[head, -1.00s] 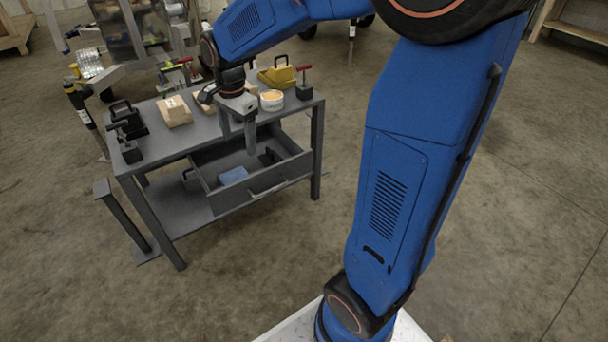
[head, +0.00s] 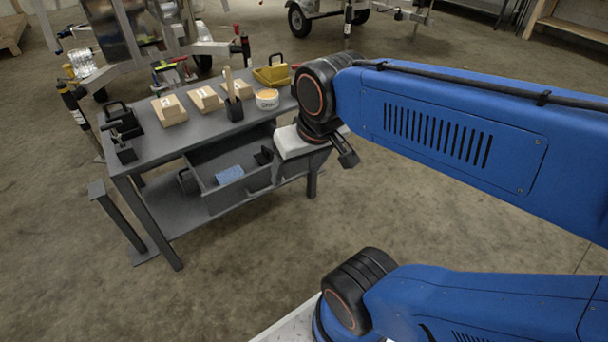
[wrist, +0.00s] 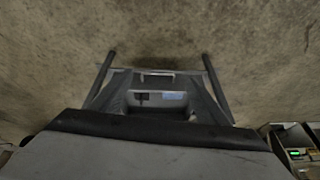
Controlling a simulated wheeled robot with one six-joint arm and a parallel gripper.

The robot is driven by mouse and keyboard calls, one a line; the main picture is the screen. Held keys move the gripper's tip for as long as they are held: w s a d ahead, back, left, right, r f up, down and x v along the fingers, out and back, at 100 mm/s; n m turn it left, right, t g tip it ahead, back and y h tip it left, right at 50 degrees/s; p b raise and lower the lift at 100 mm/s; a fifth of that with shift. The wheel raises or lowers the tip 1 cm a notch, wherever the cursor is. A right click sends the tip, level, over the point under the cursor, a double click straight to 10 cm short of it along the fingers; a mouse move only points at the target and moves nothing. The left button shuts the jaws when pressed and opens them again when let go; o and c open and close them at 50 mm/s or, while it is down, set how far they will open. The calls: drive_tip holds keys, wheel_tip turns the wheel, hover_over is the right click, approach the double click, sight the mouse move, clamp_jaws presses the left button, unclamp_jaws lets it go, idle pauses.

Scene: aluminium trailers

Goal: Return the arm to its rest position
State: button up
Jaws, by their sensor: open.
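My arm is folded back, its blue upper link (head: 450,130) spanning the right half of the head view. My gripper (head: 314,158) hangs from the black wrist joint, in front of the right end of the workbench (head: 150,145) in the picture. It is open and holds nothing that I can see. One dark finger shows at its right; the other is hard to make out against the drawer. The wrist view shows the pale wrist housing at the bottom, with the bench's drawer (wrist: 158,98) beyond it.
The drawer (head: 215,198) stands open with a blue item (head: 229,175) inside. Trailers are behind. The floor (head: 250,270) in front is clear.

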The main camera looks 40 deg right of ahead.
drive_tip(key=shift+s+d+f+n, duration=0.15)
drive_tip(key=shift+s+n, duration=0.15)
drive_tip(key=shift+s, duration=0.25)
drive_tip(key=shift+s+f+n, duration=0.15)
drive_tip(key=shift+s+n, duration=0.15)
drive_tip(key=shift+s, duration=0.2)
idle(0.5)
